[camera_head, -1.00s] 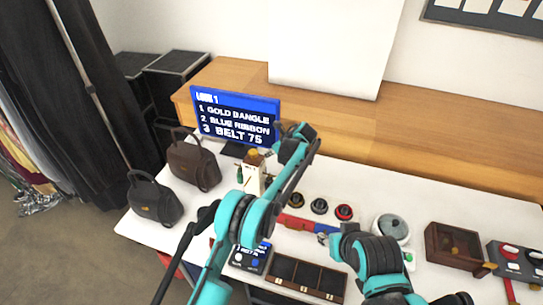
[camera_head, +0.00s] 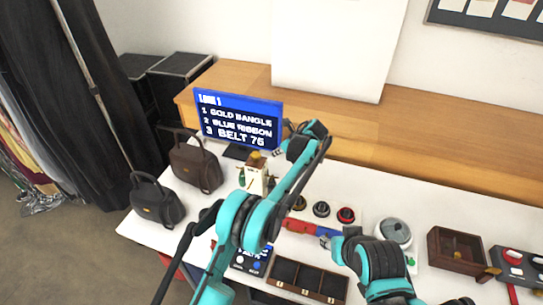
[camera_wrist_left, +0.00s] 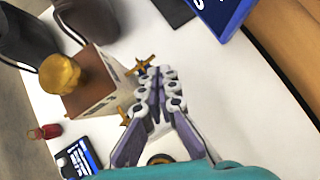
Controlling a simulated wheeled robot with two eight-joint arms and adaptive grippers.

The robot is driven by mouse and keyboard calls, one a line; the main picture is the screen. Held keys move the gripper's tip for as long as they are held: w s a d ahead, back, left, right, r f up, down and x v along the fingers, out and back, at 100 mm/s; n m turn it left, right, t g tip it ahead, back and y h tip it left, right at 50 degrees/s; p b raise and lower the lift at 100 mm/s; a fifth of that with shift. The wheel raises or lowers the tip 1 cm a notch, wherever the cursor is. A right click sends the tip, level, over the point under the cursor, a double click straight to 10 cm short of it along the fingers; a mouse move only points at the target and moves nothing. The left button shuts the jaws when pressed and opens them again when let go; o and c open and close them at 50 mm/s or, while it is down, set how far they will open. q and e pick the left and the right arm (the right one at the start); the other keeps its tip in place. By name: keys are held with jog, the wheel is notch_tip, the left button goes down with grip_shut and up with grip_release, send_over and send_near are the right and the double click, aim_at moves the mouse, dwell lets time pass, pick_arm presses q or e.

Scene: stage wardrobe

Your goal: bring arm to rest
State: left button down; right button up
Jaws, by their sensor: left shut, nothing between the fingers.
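My left arm reaches up over the white table (camera_head: 411,193) in the head view, bent at its teal elbow. In the left wrist view my left gripper (camera_wrist_left: 160,75) is shut and empty, its fingers together. It is beside a cream box (camera_wrist_left: 95,85) with a gold knob on top, which also shows left of my forearm in the head view (camera_head: 255,182). My right arm is low at the right, bent over the table's front part. Its gripper (camera_head: 326,242) is small and partly hidden, so its jaws cannot be read.
A screen (camera_head: 238,118) stands behind the box. Two handbags, one brown (camera_head: 195,167) and one dark (camera_head: 157,204), stand at left. Round knobs, a red and blue strip (camera_head: 298,226), a compartment tray (camera_head: 308,279), a round dish (camera_head: 393,232) and a wooden box (camera_head: 457,247) lie around my arms.

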pick_arm(q)
jog(key=v, duration=0.7)
jog(key=s+a+r+n+h+b, duration=0.1)
jog(key=s+a+r+n+h, duration=0.1)
jog(key=s+a+r+n, duration=0.55)
jog(key=s+a+r+n+h+b, duration=0.1)
jog(key=s+a+r+n, duration=0.35)
jog(key=s+a, duration=0.5)
jog(key=s+a+f+n+h, duration=0.1)
jog(key=s+a+f+n, duration=0.2)
jog(key=s+n, duration=0.2)
jog(key=s+a+f+n+t+h, duration=0.1)
jog(key=s+a+f+n, duration=0.2)
jog(key=s, duration=0.7)
jog(key=s+a+f+n+b, duration=0.1)
jog(key=s+a+f+n, duration=0.2)
jog(key=s+n, duration=0.3)
jog(key=shift+s+f+n+t+h, duration=0.35)
jog(key=shift+s+f, duration=0.2)
jog(key=shift+s, duration=0.7)
